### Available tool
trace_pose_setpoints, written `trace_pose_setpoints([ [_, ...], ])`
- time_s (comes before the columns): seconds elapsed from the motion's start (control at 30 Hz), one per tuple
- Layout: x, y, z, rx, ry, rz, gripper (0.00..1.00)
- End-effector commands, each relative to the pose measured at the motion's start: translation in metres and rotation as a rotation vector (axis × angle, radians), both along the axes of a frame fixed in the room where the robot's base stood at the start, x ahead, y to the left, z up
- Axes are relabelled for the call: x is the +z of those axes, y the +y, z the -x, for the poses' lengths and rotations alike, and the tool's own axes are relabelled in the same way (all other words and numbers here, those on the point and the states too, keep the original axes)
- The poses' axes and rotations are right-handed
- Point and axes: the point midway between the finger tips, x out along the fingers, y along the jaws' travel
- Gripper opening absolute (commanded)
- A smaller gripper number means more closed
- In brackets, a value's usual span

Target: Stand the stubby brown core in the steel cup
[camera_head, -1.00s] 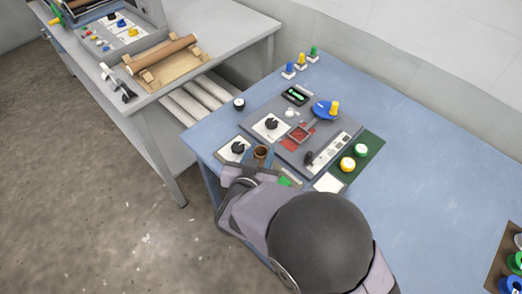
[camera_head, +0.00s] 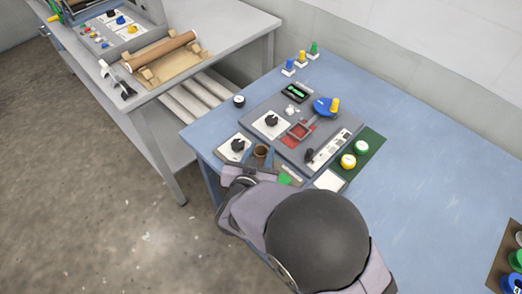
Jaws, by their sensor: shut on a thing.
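The stubby brown core (camera_head: 260,151) stands roughly upright at the front left of the blue table, its dark open top facing up. My gripper (camera_head: 261,158) is shut on it, with a blue finger on either side. My wrist and forearm hide the area below and in front of the core. I cannot make out the steel cup, and I cannot tell whether the core's lower end is inside anything.
A grey control panel (camera_head: 285,145) with a blue disc handle (camera_head: 325,107) stands just behind my gripper. A green board (camera_head: 366,151) with yellow and green buttons is to its right. A wooden cradle (camera_head: 165,68) holds a brown roll on the grey bench.

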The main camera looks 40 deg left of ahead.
Motion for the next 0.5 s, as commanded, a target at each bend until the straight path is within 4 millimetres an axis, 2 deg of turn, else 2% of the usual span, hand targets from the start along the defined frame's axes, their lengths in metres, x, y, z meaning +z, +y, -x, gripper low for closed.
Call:
trace_pose_setpoints([
  [0.5,-0.017,0.0,0.0,0.0,0.0,0.0,0.11],
])
